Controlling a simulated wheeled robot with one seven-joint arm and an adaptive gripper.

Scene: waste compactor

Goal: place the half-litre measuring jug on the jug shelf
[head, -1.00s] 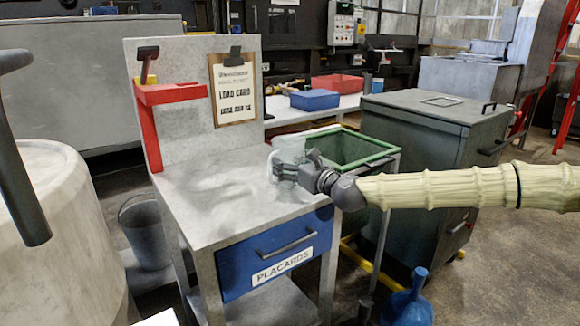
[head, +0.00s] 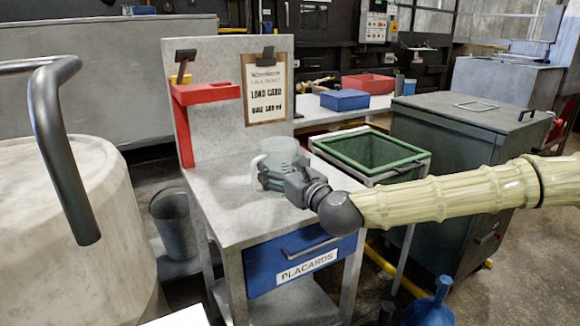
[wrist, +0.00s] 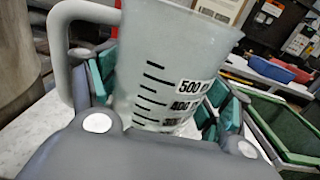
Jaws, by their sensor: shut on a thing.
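The half-litre measuring jug (head: 281,153) is clear, whitish plastic with a handle on its left side. In the wrist view the jug (wrist: 160,75) fills the middle, roughly upright but tilted in the picture, with black marks and 500 and 400 labels. My gripper (head: 272,180) is shut on the jug's body, with teal pads on both sides of it. The jug is over the right part of the grey bench top (head: 225,215); I cannot tell whether its base touches. A red shelf (head: 207,93) on the bench's back panel, at left, may be the jug shelf; no label shows.
A dark stamp-like handle (head: 185,57) and a yellow item stand at the red shelf's left end. A clipboard (head: 266,92) hangs right of it. A green-rimmed bin (head: 375,150) stands right of the bench. The bench top's left part is clear.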

